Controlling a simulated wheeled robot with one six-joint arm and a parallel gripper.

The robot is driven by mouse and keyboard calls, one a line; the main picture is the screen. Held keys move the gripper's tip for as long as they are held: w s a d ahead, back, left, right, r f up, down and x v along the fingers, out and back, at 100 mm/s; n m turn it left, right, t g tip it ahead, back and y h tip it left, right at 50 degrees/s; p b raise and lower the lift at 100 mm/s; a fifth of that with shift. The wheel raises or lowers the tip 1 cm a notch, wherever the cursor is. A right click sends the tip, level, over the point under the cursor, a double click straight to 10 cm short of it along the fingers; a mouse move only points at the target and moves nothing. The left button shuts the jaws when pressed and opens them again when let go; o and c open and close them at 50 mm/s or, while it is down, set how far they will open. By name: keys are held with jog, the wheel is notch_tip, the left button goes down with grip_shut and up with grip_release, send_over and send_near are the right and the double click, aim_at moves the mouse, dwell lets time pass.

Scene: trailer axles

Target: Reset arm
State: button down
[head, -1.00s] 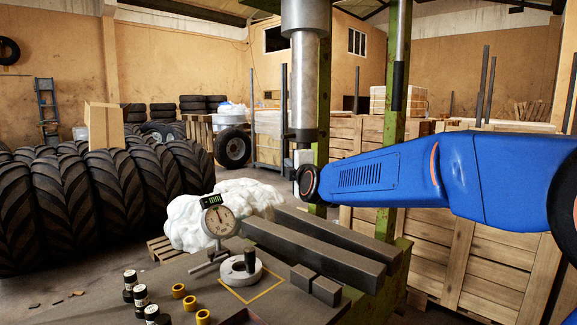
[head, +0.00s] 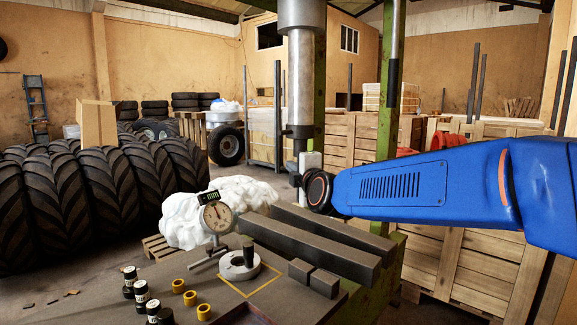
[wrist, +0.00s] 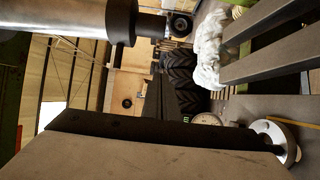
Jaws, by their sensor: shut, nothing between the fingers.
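My blue arm (head: 420,190) reaches in from the right in the head view, ending in a dark round joint in front of the press. My gripper shows in the wrist view as dark fingers (wrist: 160,98) in the middle, shut and empty, apart from the things on the bench. In the head view it is mostly hidden behind the arm and cannot be made out clearly.
The press ram (head: 302,80) hangs close to the arm's end. Below are grey steel bars (head: 320,245), a dial gauge (head: 216,217), a pale ring (head: 239,266), yellow bushings (head: 190,298) and small black-and-white cans (head: 140,296). Large tyres (head: 60,195) fill the left; wooden crates (head: 470,260) stand right.

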jog(key=s+d+f+m+g+h, duration=0.1)
jog(key=s+d+f+m+g, duration=0.3)
jog(key=s, duration=1)
jog(key=s+d+f+m+g+h, duration=0.2)
jog(key=s+d+f+m+g, duration=0.2)
jog(key=s+d+f+m, duration=0.6)
jog(key=s+d+f+m+g+h, duration=0.2)
jog(key=s+d+f+m+g, duration=0.2)
jog(key=s+f, duration=1.1)
jog(key=s+d+m, duration=0.2)
jog(key=d+m, duration=0.1)
jog(key=d, duration=0.2)
jog(key=shift+s+d+g, duration=0.3)
jog(key=shift+s+d, duration=0.05)
